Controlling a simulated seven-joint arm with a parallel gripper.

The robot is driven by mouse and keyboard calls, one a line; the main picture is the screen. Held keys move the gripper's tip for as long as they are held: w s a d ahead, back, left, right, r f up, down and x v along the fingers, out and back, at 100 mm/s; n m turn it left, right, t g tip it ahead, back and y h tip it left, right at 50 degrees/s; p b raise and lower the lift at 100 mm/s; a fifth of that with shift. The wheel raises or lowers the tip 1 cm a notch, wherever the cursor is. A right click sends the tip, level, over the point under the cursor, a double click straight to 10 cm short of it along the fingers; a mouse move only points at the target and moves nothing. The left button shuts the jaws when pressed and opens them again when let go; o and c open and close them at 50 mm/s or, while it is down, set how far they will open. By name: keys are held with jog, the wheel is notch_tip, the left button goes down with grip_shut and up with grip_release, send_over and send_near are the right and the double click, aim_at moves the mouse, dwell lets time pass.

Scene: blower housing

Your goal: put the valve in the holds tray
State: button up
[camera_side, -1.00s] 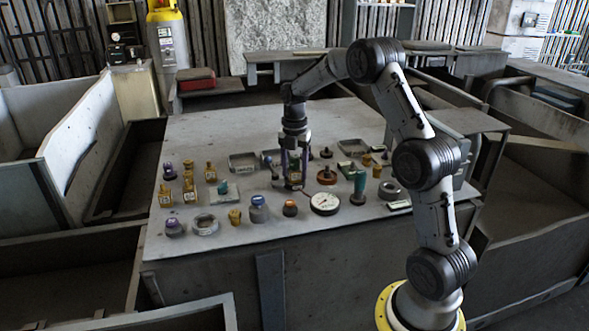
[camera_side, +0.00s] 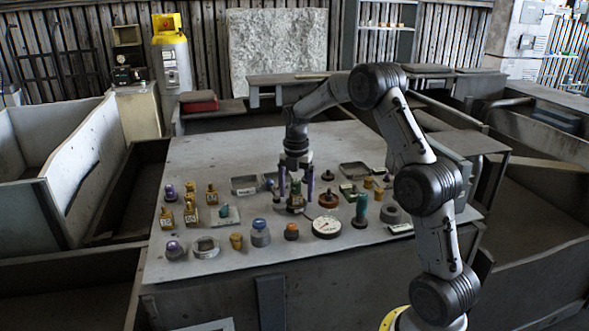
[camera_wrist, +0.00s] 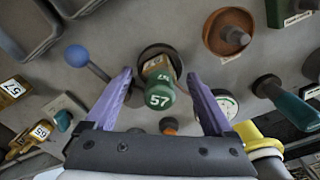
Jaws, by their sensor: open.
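A brass-coloured valve with a green cap (camera_side: 296,186) stands on the table between the fingers of my gripper (camera_side: 295,197). In the wrist view the green cap (camera_wrist: 160,93) reads 57, with a brass body and a pale tag behind it. My gripper is open, with a purple finger on each side of the valve and visible gaps to both. Several grey trays stand behind, including one left of centre (camera_side: 245,192) and one at the back right (camera_side: 354,163). Their labels are too small to read, so I cannot tell which is the holds tray.
A blue ball-topped part (camera_wrist: 77,56) is left of the gripper. A white dial gauge (camera_side: 326,227), an orange-brown round part (camera_side: 328,198) and a green-handled part (camera_side: 361,208) stand close on the right. Several brass parts (camera_side: 190,211) stand at left. The table's left rear is clear.

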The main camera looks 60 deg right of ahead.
jog(key=r, duration=1.3)
jog(key=shift+w+a, duration=0.25)
jog(key=shift+w, duration=0.1)
jog(key=s+a+r+m+t, duration=0.2)
jog(key=s+a+r+m, duration=0.1)
jog(key=s+a+m, duration=0.4)
jog(key=s+a+r+m+t, duration=0.1)
jog(key=s+a+r+m, duration=0.3)
jog(key=a, duration=0.5)
jog(key=s+a+f+m+t, duration=0.1)
jog(key=s+a+f+m, duration=0.2)
jog(key=s, duration=0.4)
jog(key=s+a+f+m+t, duration=0.1)
jog(key=s+a+f+m, duration=0.2)
jog(key=s+m, duration=0.2)
jog(key=shift+s+a+f, duration=0.3)
jog(key=shift+s+f, duration=0.1)
jog(key=shift+s, duration=0.7)
jog(key=shift+s+a+f+m+t, duration=0.1)
jog(key=shift+s+f+m+t, duration=0.25)
jog(key=shift+m, duration=0.25)
jog(key=shift+c, duration=0.8)
